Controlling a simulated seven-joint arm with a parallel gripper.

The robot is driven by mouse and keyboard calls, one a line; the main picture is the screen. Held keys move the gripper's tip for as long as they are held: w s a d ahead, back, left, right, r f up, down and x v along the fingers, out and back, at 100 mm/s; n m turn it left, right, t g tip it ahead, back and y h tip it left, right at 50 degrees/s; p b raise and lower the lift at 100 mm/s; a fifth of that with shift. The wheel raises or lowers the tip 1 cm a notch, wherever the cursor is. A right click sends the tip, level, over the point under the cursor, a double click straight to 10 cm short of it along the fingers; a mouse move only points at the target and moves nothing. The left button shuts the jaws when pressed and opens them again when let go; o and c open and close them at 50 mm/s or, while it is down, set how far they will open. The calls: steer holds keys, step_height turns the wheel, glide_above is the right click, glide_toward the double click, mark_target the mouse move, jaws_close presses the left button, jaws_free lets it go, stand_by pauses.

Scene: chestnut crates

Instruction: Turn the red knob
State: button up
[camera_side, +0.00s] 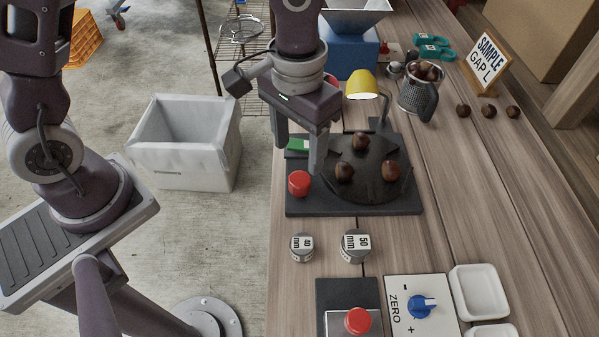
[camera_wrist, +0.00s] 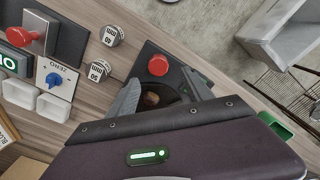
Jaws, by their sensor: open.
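The red knob (camera_side: 299,183) stands at the near left corner of a dark base plate (camera_side: 350,210) that carries a round black turntable (camera_side: 372,190). In the wrist view the red knob (camera_wrist: 158,65) shows uncovered just beyond my fingertips. My gripper (camera_side: 298,155) is open and empty, above the plate's left side and behind the knob, apart from it. In the wrist view a chestnut (camera_wrist: 152,99) shows between the fingers of my gripper (camera_wrist: 160,78). A second red rounded top (camera_side: 358,320) sits on a metal box in the foreground.
Several chestnuts (camera_side: 360,141) lie on the turntable under a yellow lamp (camera_side: 362,84). A blue dial (camera_side: 422,306) and white trays (camera_side: 478,293) are nearer. A white bin (camera_side: 185,145) stands on the floor left.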

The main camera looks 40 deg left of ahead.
mark_target(300, 178)
steer(key=f, duration=0.7)
steer(key=shift+d+f, duration=0.2)
steer(key=shift+f, duration=0.05)
jaws_close()
steer(key=m, duration=0.7)
steer(key=shift+m, duration=0.4)
steer(key=m, duration=0.4)
steer(key=shift+m, duration=2)
